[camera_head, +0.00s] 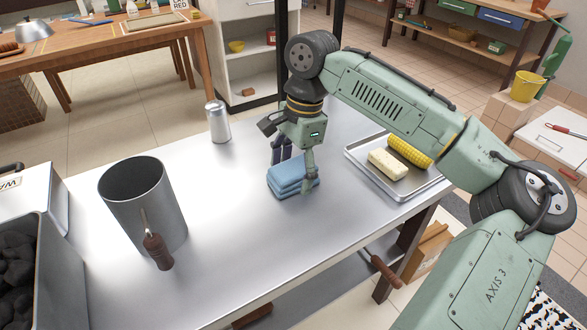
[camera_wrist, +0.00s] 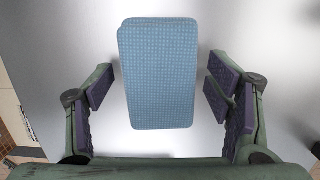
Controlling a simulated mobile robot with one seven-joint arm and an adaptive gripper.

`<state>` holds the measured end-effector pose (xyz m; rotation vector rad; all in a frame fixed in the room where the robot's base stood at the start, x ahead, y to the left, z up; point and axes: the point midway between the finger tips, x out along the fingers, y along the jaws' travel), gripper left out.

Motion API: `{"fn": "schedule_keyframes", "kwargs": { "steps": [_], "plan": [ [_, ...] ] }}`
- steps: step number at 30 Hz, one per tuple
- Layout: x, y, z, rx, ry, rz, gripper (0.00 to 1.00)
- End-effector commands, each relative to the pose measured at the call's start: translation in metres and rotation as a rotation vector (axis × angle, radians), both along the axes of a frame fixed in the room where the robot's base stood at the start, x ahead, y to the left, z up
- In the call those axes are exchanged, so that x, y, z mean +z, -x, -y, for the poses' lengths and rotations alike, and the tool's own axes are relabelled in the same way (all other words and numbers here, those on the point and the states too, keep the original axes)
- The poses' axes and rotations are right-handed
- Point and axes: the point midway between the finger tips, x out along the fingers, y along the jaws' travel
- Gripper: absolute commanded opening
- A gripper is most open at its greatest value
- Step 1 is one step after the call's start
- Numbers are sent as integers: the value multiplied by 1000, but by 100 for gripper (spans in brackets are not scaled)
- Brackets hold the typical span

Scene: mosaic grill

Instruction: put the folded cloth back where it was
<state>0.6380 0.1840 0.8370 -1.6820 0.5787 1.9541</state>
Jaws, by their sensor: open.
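The folded cloth (camera_head: 290,181) is a blue, layered stack lying on the metal tabletop. My gripper (camera_head: 293,172) is over it, pointing down, with a finger visible on either side of the cloth. In the wrist view, the cloth (camera_wrist: 158,73) lies between the two open fingers of my gripper (camera_wrist: 160,95), with bare metal showing between it and each finger pad. The jaws are open and hold nothing. Part of the cloth's far side is hidden behind my gripper in the head view.
A tray (camera_head: 437,187) with corn (camera_head: 410,151) and a pale block (camera_head: 388,164) is right of the cloth. A metal shaker (camera_head: 218,122) stands behind left. A tall metal cylinder (camera_head: 140,200) and a dark-handled tool (camera_head: 158,250) are left. The front middle tabletop is clear.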

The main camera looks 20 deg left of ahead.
Motion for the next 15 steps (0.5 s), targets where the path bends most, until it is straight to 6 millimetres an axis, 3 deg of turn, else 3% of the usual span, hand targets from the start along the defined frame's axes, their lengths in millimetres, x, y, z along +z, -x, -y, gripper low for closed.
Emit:
{"fn": "schedule_keyframes", "kwargs": {
  "steps": [8, 15],
  "plan": [
    [10, -2, 0, -1, -1, 2, 73],
    [59, -7, 4, 0, -1, 2, 73]
  ]
}}
